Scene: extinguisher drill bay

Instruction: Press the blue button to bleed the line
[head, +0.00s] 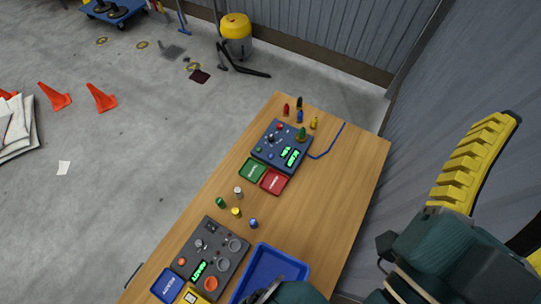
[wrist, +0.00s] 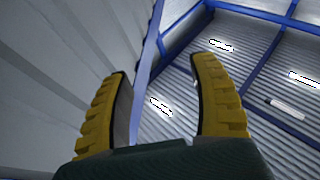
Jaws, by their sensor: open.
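A blue-grey control panel (head: 268,155) with a green lit display and small knobs or buttons lies toward the far end of the wooden table. A darker grey panel (head: 223,273) with round controls and another green display lies nearer. The controls are too small for me to tell which one is the blue button. My gripper (wrist: 160,68) is open and empty in the wrist view, its yellow ribbed fingers pointing up toward the roof. In the head view one yellow finger (head: 470,165) shows at the right, well away from both panels.
On the table (head: 342,185) are a green tray (head: 252,170), a red tray (head: 273,181), a large blue tray (head: 256,262) and several small coloured pegs. A blue cable (head: 330,146) runs beside the far panel. A corrugated wall (head: 440,90) stands close on the right.

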